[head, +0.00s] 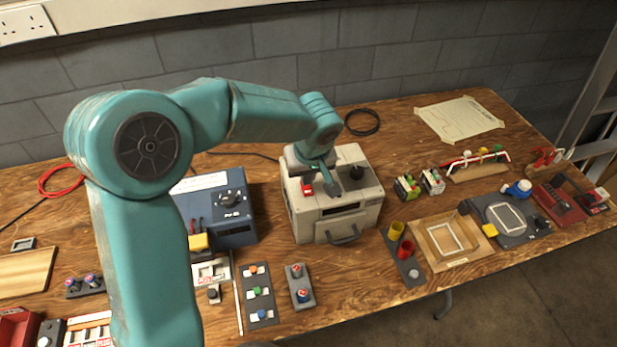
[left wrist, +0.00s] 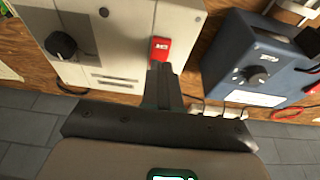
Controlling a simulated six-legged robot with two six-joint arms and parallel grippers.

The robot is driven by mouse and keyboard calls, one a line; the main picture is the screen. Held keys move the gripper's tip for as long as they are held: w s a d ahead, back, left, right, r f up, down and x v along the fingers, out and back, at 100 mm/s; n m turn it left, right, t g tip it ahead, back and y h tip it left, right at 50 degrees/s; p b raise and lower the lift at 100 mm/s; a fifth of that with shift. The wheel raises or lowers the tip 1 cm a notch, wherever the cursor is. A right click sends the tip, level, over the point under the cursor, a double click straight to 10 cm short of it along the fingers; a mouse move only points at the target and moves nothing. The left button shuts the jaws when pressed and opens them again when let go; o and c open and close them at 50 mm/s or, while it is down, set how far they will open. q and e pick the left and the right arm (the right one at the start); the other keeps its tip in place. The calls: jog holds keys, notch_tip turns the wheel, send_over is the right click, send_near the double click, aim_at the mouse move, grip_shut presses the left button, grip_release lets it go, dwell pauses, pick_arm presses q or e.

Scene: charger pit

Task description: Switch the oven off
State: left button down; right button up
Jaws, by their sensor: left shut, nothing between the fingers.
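The oven is a cream metal box (head: 367,206) with a dark window and a grey front handle, standing mid-table. On its top are a red rocker switch (head: 307,189) and a black knob (head: 355,172). My left gripper (head: 329,188) is shut and empty, over the oven's top just right of the switch. In the left wrist view the shut fingertips (left wrist: 158,68) lie right at the edge of the red switch (left wrist: 160,48); I cannot tell whether they touch it. The knob (left wrist: 62,45) is to the left there. My right gripper is not in view.
A blue power unit (head: 228,213) with a dial stands left of the oven. Small switch blocks (head: 258,292) lie in front. Wooden tray (head: 444,240), cups and red-handled tools fill the right. A black cable coil (head: 362,122) lies behind the oven.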

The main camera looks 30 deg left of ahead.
pick_arm(q)
jog(key=s+d+v, duration=0.1)
jog(key=v, duration=1)
jog(key=shift+r, duration=0.15)
jog(key=shift+d, duration=0.1)
jog(key=shift+s, duration=0.1)
